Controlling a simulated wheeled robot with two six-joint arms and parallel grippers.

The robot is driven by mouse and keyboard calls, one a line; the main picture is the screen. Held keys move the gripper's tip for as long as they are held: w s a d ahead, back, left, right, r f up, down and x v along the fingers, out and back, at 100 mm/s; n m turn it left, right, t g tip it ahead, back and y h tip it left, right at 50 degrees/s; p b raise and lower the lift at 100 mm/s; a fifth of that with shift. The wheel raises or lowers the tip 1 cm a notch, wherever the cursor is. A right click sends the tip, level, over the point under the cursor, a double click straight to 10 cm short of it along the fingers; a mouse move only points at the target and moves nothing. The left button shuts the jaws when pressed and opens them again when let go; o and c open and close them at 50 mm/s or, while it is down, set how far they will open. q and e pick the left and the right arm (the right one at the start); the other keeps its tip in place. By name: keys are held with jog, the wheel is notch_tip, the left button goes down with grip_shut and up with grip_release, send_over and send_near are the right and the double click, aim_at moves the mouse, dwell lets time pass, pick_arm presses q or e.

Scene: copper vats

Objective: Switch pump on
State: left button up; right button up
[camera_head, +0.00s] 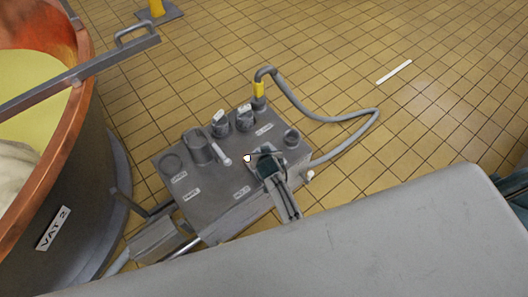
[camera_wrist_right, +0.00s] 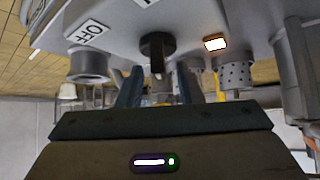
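The pump control box (camera_head: 222,188) is a grey metal box beside the copper vat, with knobs, sockets and small labels on top. My right gripper (camera_head: 262,160) is over the right part of the box top and hides part of it. In the right wrist view, a black knob (camera_wrist_right: 157,48) with a narrow handle lies between the tips of my open right gripper (camera_wrist_right: 159,86). The fingers stand on either side of it, seemingly without closing on it. An OFF label (camera_wrist_right: 88,33) is left of the knob, and a bright white lamp (camera_wrist_right: 215,43) is right of it.
The copper vat (camera_head: 88,110), marked VAT 2, stands close at the left. A grey hose (camera_head: 345,119) loops from the box's back over the tiled floor. A grey surface (camera_head: 330,250) fills the lower right. Open floor lies behind, with a white strip (camera_head: 394,72).

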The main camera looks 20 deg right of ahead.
jog(key=p+v, duration=0.7)
jog(key=v, duration=0.3)
jog(key=shift+p, duration=0.35)
jog(key=shift+f, duration=0.1)
jog(key=s+d+f+n+g+y, duration=0.1)
jog(key=s+d+f+g, duration=0.3)
jog(key=s+f, duration=0.9)
jog(key=s+d+f+n+g, duration=0.15)
jog(key=s+d+f, duration=0.35)
jog(key=s+f, duration=0.85)
jog(key=s+d+f+g, duration=0.1)
jog(key=s+d, duration=0.2)
jog(key=s, duration=0.4)
jog(key=s+d+f+g, duration=0.1)
jog(key=s+d, duration=0.2)
jog(key=s, duration=0.5)
jog(key=shift+d+b, duration=0.3)
jog(key=shift+d, duration=0.1)
